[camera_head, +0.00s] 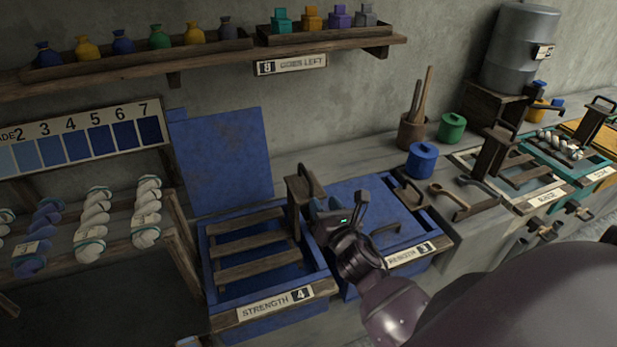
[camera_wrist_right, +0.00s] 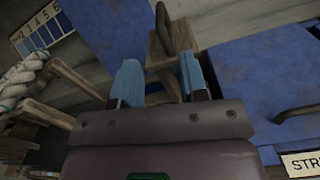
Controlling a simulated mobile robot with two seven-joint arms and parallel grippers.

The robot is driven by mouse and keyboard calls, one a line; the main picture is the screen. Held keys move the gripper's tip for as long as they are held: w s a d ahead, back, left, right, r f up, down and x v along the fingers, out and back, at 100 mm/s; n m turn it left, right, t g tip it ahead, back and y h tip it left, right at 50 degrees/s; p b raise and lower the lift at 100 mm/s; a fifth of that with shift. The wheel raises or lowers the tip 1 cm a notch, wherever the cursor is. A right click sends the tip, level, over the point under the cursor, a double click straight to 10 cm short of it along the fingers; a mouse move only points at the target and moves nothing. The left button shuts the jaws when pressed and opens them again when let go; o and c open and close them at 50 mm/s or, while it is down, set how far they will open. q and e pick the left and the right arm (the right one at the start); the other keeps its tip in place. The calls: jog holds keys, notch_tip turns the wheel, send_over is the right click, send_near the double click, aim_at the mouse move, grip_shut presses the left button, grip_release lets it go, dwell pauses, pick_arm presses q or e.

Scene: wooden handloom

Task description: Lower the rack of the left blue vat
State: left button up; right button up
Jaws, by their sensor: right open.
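The left blue vat (camera_head: 262,325) has a label reading STRENGTH 4, and its blue lid (camera_head: 222,160) stands upright behind it. Its wooden slatted rack (camera_head: 248,243) shows at about rim level, with blue vat interior between the slats. A wooden post with a dark loop handle (camera_head: 303,188) rises at the rack's right side. My right gripper (camera_head: 341,208) is open and empty just right of this post. In the right wrist view the post and handle (camera_wrist_right: 163,35) appear ahead, between the spread fingers (camera_wrist_right: 162,78); contact cannot be told. My left gripper is not in view.
The neighbouring blue vat, labelled STRENGTH 3, has its lid (camera_head: 362,208) closed, close to my right gripper. Yarn skeins (camera_head: 93,225) lie on a wooden rack at left. A rinse basin (camera_head: 515,175) stands further right.

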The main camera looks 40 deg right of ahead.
aim_at(312, 184)
jog(key=x, duration=1.1)
jog(key=shift+d, duration=0.15)
jog(key=shift+s, duration=0.1)
grip_shut()
